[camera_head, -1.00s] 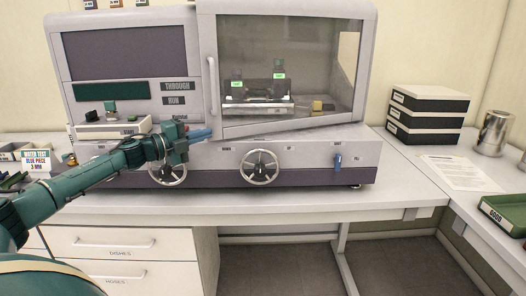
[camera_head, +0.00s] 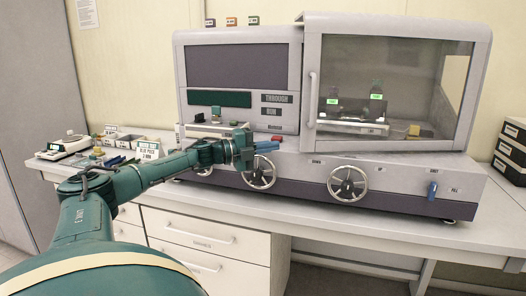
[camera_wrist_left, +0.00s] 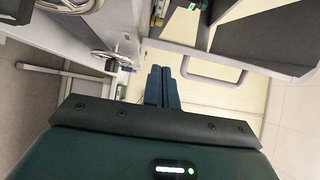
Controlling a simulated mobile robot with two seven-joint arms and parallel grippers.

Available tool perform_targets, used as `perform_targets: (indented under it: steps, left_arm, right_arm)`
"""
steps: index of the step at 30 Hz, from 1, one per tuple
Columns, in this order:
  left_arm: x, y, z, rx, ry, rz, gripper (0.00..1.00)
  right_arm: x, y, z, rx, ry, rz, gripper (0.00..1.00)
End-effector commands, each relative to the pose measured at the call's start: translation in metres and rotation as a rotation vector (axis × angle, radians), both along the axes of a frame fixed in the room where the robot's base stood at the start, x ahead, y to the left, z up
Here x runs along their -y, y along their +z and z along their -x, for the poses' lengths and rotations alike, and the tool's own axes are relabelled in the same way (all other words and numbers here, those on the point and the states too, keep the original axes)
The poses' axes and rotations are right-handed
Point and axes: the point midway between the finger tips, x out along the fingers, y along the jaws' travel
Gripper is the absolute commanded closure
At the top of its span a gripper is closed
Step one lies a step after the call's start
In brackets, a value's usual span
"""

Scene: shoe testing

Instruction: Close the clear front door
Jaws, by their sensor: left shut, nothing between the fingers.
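The clear front door (camera_head: 395,85) is a grey-framed pane on the right half of the machine, with a vertical handle (camera_head: 312,98) along its left edge. Its left edge seems to stand forward of the left panel; I cannot tell how wide the gap is. In the left wrist view the handle (camera_wrist_left: 218,79) shows beyond my fingers. My left gripper (camera_head: 267,147) is shut and empty, in front of the machine, below and left of the handle, apart from it. Its blue fingers (camera_wrist_left: 162,88) lie together in the wrist view. My right gripper is not in view.
A small scale (camera_head: 62,146) and bins stand at the left on the counter. Black-and-white boxes (camera_head: 511,150) stand at the right. Floor space is open in front.

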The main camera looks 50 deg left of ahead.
Motion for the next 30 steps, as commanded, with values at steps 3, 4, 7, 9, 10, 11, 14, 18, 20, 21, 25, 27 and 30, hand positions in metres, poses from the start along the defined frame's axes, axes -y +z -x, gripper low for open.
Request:
perform_targets:
  steps: [3, 4, 7, 9, 10, 11, 14, 18, 20, 21, 25, 27, 30]
  left_arm:
    - [-0.01, -0.001, 0.007, -0.004, 0.002, 0.001, 1.0]
    - [-0.011, -0.001, 0.008, -0.003, 0.001, 0.001, 1.0]
    - [-0.014, 0.0, 0.01, 0.001, 0.002, 0.0, 1.0]
    - [-0.009, 0.0, 0.007, 0.019, 0.011, 0.006, 1.0]
    - [-0.006, 0.0, 0.004, 0.032, 0.022, 0.011, 1.0]
    - [-0.001, 0.0, 0.001, 0.048, 0.035, 0.015, 1.0]
    - [0.021, 0.005, -0.008, 0.111, 0.108, 0.037, 1.0]
    - [0.05, 0.014, -0.006, 0.147, 0.255, 0.067, 1.0]
    - [0.062, 0.016, 0.001, 0.133, 0.31, 0.068, 1.0]
    - [0.068, 0.016, 0.008, 0.117, 0.342, 0.066, 1.0]
    - [0.086, 0.015, 0.029, 0.055, 0.413, 0.038, 1.0]
    - [0.092, 0.015, 0.037, 0.028, 0.433, 0.02, 1.0]
    - [0.097, 0.014, 0.044, 0.004, 0.448, 0.004, 1.0]
  right_arm:
    - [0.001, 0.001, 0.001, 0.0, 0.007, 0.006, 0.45]
    - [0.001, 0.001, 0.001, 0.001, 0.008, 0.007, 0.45]
    - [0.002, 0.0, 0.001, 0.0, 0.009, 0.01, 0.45]
    - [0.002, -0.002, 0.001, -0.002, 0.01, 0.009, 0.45]
    - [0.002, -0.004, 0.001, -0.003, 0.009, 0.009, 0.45]
    - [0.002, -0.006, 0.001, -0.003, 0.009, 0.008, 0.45]
    - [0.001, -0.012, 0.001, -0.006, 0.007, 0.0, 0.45]
    - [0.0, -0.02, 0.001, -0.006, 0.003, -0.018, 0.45]
    - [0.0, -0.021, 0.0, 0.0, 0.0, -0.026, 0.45]
    - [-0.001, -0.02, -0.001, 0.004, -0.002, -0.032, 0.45]
    - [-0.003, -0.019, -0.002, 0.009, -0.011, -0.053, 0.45]
    - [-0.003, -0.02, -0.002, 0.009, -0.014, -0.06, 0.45]
    - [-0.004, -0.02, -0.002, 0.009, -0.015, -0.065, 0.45]
